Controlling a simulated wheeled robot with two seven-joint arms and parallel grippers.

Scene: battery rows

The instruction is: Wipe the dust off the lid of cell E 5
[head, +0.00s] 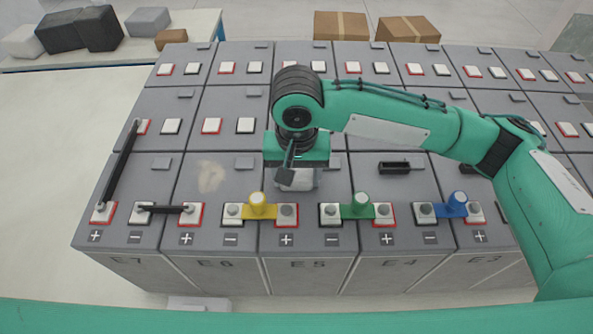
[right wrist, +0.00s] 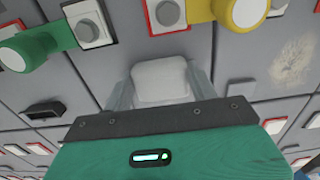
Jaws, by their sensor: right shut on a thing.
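My right gripper (head: 293,172) is shut on a white block-like wiping pad (head: 299,181). It holds the pad low over the grey lid of cell E 5 (head: 334,191), behind that cell's front terminals. In the right wrist view the pad (right wrist: 160,82) sits between the fingers (right wrist: 158,98). I cannot tell whether it touches the lid. Much of the lid is hidden by the gripper and pad; the part that shows looks clean grey. A pale dusty patch (head: 211,177) lies on the neighbouring E 6 lid and also shows in the right wrist view (right wrist: 292,63). My left gripper is out of view.
Yellow (head: 257,206), green (head: 361,207) and blue (head: 456,206) capped links join front terminals. Black bars (head: 126,163) link terminals at the left. A black handle (head: 394,167) stands on E 4. Boxes (head: 341,26) lie behind the rows.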

